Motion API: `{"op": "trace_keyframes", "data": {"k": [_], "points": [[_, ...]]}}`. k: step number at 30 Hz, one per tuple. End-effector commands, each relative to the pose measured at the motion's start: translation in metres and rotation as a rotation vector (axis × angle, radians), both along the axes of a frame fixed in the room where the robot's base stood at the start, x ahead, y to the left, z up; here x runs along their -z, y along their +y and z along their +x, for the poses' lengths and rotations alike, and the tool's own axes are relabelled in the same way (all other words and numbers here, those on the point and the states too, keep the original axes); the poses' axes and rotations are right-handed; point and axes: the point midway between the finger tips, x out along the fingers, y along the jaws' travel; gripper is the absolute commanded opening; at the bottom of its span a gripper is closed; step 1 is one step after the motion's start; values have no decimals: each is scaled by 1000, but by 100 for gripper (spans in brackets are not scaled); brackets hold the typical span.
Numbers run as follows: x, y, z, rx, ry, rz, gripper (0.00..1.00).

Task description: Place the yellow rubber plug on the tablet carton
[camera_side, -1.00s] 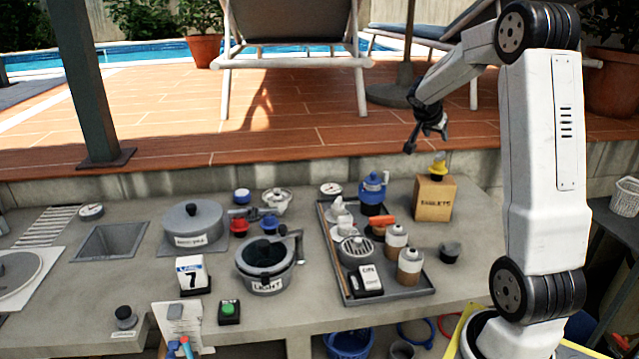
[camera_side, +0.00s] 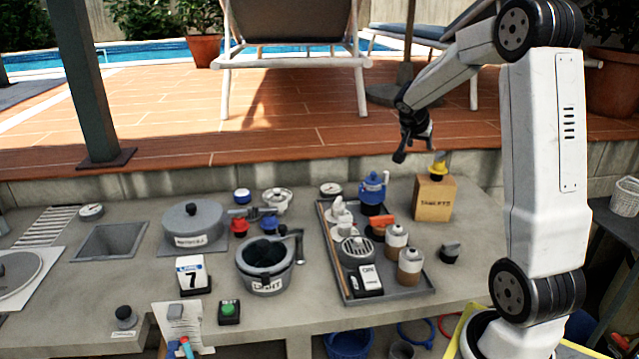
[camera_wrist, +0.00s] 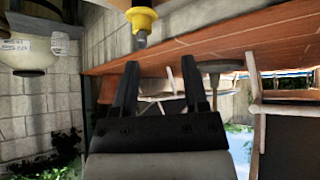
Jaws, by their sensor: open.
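The yellow rubber plug (camera_side: 438,165) stands on top of the tablet carton (camera_side: 433,199), a brown box lettered TABLETS at the back right of the counter. My gripper (camera_side: 401,153) is open and empty, in the air to the left of the plug and a little above it, apart from it. In the wrist view the plug (camera_wrist: 142,20) shows at the top edge, its yellow flange and grey tip beyond the two spread fingertips (camera_wrist: 159,75). Nothing lies between the fingers.
A small dark cup (camera_side: 449,252) stands in front of the carton. Further left are a lidded pan (camera_side: 194,222) and a pot lettered LIGHT (camera_side: 267,262).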

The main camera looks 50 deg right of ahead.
Motion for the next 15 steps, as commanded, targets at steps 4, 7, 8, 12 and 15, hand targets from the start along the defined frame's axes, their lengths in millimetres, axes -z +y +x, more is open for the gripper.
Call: {"op": "trace_keyframes", "data": {"k": [4,7,8,12,15], "points": [[24,63,24,-209,56,92,58],[42,114,35,-379,100,158,58],[47,129,37,-431,114,178,58],[70,201,40,-676,171,253,58],[84,249,33,-847,210,296,58]]}}
